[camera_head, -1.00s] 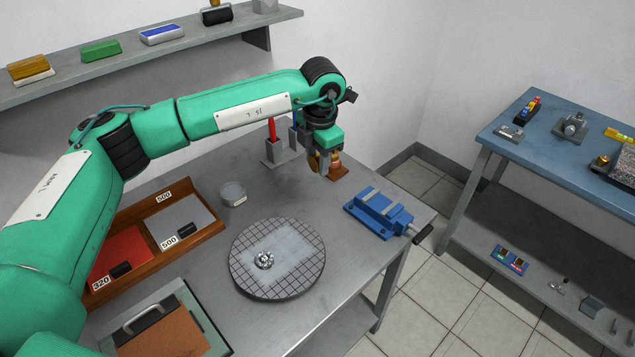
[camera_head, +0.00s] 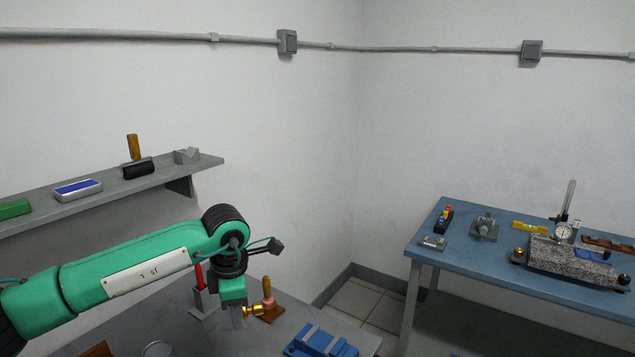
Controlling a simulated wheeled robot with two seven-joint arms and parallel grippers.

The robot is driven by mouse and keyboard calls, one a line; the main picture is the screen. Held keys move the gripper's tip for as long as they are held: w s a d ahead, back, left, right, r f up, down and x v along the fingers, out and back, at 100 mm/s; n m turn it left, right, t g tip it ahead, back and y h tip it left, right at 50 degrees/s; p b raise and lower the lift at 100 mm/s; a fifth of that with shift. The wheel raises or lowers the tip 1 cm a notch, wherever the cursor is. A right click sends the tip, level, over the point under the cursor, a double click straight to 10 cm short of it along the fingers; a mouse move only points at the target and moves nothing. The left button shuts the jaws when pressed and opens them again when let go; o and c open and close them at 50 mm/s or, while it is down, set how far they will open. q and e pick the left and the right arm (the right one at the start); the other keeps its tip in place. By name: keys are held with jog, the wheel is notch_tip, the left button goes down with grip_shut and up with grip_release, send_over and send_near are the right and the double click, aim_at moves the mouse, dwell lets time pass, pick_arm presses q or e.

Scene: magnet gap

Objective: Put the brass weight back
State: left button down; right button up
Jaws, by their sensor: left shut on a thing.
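My left gripper (camera_head: 239,318) points down over the grey metal table at the bottom of the head view. It is shut on the brass weight (camera_head: 254,311), a small shiny golden piece showing at the right side of the fingers. The fingers hide part of the weight. Just behind and to the right, a wooden stand (camera_head: 270,313) holds a piece with a pinkish lower part and a wooden handle. I cannot tell whether the weight touches it. My right gripper is out of view.
A grey holder with a red tool (camera_head: 199,285) stands close left of the gripper. A blue vise (camera_head: 320,343) is at the lower right. A wall shelf (camera_head: 100,197) is at left. A blue table (camera_head: 480,262) at right bears a granite block (camera_head: 570,258) and instruments.

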pick_arm(q)
jog(key=s+a+f+m, duration=0.2)
jog(key=s+m, duration=0.4)
jog(key=m, duration=0.4)
jog(key=s+a+f+m+h, duration=0.1)
jog(key=s+a+f+m, duration=0.1)
jog(key=s+m, duration=0.4)
jog(key=f+m, duration=0.1)
jog(key=m, duration=0.4)
jog(key=shift+s+a+f+g, duration=0.15)
jog(key=shift+a+f+g, duration=0.15)
jog(key=shift+g, duration=0.1)
dwell(0.4)
